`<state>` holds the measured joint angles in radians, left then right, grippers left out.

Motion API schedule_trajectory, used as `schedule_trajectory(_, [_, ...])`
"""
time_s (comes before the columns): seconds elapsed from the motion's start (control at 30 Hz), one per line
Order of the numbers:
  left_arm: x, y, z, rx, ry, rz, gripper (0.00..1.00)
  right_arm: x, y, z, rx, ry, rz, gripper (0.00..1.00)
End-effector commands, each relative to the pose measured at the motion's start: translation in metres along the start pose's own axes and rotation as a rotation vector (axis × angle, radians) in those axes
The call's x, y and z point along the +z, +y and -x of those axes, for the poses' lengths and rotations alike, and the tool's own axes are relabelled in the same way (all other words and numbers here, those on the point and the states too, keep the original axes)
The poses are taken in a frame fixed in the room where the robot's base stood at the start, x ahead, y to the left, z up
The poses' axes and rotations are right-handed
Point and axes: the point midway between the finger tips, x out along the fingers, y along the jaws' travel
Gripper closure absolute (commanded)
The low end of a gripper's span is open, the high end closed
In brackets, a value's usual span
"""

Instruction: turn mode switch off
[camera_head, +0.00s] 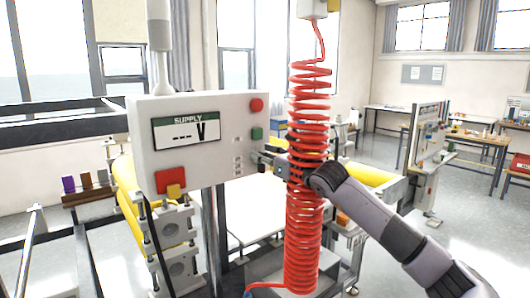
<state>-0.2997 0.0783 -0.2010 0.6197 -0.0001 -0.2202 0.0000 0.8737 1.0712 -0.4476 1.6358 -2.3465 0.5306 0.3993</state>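A pale control box (215,110) on a post stands left of centre, with a display marked SUPPLY (187,132). Its front has a red button (256,105), a green button (256,133) and a column of small light switches (238,162). No label marks which is the mode switch. My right arm comes in from the lower right. Its gripper (266,160) is at the box's lower right edge, just right of the small switches. The coiled red hose partly hides it, so I cannot tell if it is open or touching. My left gripper is out of view.
The coiled red hose (303,235) hangs in front of my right wrist. Yellow rollers (127,187) and a machine frame lie behind. Another machine (425,150) stands at right.

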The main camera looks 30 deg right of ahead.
Motion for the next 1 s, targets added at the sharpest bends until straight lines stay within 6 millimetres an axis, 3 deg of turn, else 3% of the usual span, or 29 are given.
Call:
schedule_trajectory(0.13, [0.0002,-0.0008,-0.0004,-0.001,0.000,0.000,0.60,-0.0003,0.0000,0.0002,0.000,0.000,0.000,0.69])
schedule_trajectory(0.6, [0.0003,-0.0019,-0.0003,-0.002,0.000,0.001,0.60,-0.0002,0.0000,0.0004,0.000,0.001,-0.001,1.00])
schedule_trajectory(1.0, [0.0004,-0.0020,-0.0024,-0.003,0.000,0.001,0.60,-0.0009,0.0003,0.0005,0.000,0.000,0.007,1.00])
